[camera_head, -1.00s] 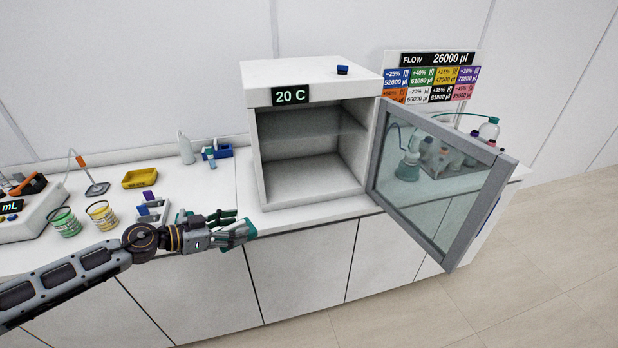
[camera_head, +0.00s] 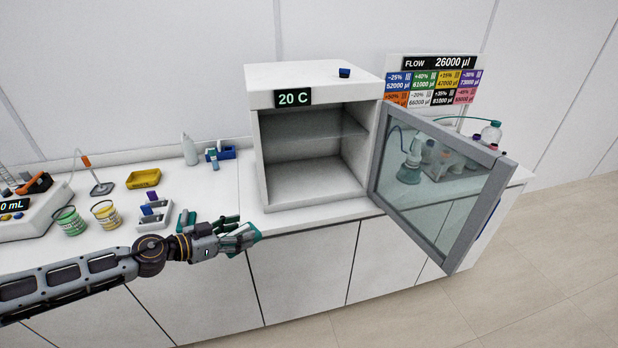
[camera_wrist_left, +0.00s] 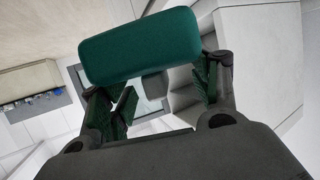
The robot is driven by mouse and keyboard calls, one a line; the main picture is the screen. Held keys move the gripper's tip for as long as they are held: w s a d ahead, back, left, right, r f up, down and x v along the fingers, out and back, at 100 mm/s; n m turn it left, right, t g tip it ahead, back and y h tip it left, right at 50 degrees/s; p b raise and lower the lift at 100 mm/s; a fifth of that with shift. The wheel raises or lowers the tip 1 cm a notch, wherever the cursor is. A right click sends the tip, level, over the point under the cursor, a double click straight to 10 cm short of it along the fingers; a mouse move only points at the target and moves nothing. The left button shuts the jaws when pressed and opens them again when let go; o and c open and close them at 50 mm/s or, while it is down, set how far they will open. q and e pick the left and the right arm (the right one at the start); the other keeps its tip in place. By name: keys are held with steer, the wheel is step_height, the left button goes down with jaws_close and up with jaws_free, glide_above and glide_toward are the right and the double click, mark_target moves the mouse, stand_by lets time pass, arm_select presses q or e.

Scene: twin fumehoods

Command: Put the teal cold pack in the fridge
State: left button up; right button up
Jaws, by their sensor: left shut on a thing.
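The teal cold pack (camera_wrist_left: 140,45) fills the upper middle of the left wrist view, between the fingers of my left gripper (camera_wrist_left: 160,95). In the head view my left gripper (camera_head: 240,237) is shut on the cold pack, which shows only as a small teal patch at the fingertips. The gripper is in front of the counter edge, left of and nearer than the fridge. The fridge (camera_head: 310,80) is a white box with a "20 C" display. Its glass door (camera_head: 440,175) stands wide open to the right, and its inside looks empty, with one shelf (camera_head: 315,135). My right gripper is not in view.
A yellow tray (camera_head: 143,179), green and yellow beakers (camera_head: 105,214), a small rack (camera_head: 155,215), a white bottle (camera_head: 189,149) and a blue holder (camera_head: 221,153) stand left of the fridge. A dark blue item (camera_head: 344,73) sits on top. Bottles (camera_head: 490,132) stand behind the door.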

arm_select(q)
steer(key=shift+s+d+f+n+t+y, duration=0.2)
steer(key=shift+s+f+n+t+y, duration=0.2)
steer(key=shift+f+n, duration=0.15)
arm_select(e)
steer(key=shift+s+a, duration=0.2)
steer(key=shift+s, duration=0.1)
arm_select(q)
steer(key=shift+s+d+f+n+t+y, duration=0.1)
steer(key=shift+s+f+n+t+y, duration=0.1)
steer(key=shift+f+n+t+y, duration=0.25)
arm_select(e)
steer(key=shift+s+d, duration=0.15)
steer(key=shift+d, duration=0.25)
arm_select(q)
steer(key=shift+s+f+y, duration=0.15)
steer(key=shift+f+y, duration=0.1)
steer(key=shift+f, duration=0.1)
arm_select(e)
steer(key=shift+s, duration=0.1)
